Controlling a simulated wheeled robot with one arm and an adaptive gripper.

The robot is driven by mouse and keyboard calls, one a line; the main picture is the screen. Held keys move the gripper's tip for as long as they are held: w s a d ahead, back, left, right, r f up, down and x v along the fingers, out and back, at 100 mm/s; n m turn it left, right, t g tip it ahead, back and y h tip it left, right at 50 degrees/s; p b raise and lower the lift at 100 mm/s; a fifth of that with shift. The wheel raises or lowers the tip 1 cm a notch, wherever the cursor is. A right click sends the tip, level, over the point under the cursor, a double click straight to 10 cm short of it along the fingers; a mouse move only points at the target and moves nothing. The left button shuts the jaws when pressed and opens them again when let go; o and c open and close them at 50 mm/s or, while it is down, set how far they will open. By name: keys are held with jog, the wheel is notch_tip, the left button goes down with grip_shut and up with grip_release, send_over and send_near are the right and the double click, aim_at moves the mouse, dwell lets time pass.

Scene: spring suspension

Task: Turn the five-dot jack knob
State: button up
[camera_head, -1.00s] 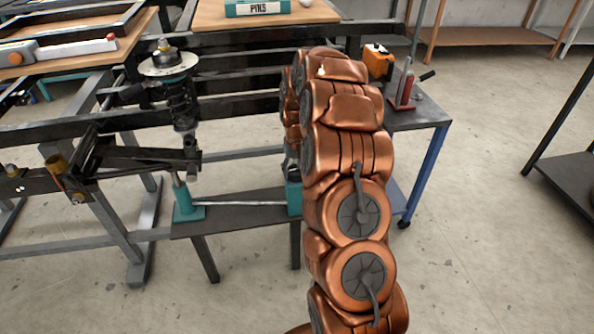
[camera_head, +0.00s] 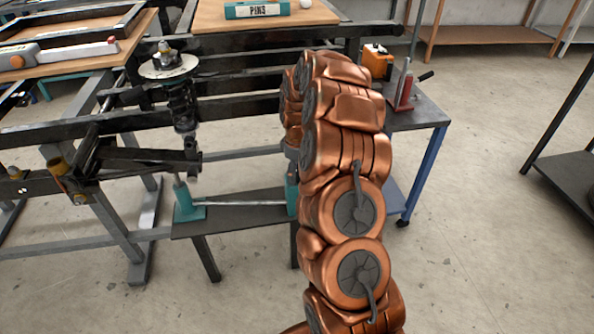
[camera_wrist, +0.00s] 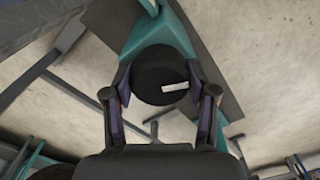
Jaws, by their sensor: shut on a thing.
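In the wrist view a round black knob (camera_wrist: 152,68) with a white mark on its face sits on a teal jack body (camera_wrist: 165,30). My gripper (camera_wrist: 163,84) is shut on this knob, one finger on each side. I cannot make out five dots. In the head view the teal jack base (camera_head: 187,207) stands on a low dark bench under the suspension arm. A thin rod (camera_head: 245,203) runs from it to a teal block (camera_head: 292,195) at the right. My arm hides the knob and most of my gripper there.
A coil-spring strut (camera_head: 182,105) hangs on the black frame above the jack. A cart (camera_head: 425,115) with a red tool (camera_head: 404,88) and an orange box (camera_head: 377,62) stands right of my arm. Open floor lies at the front right.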

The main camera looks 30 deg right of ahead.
jog(key=n, duration=0.5)
jog(key=shift+n+p, duration=0.3)
jog(key=shift+p, duration=0.05)
dwell(0.5)
jog(key=o, duration=1.2)
jog(key=shift+c, duration=0.2)
jog(key=shift+r, duration=0.1)
notch_tip(320, 180, up, 12)
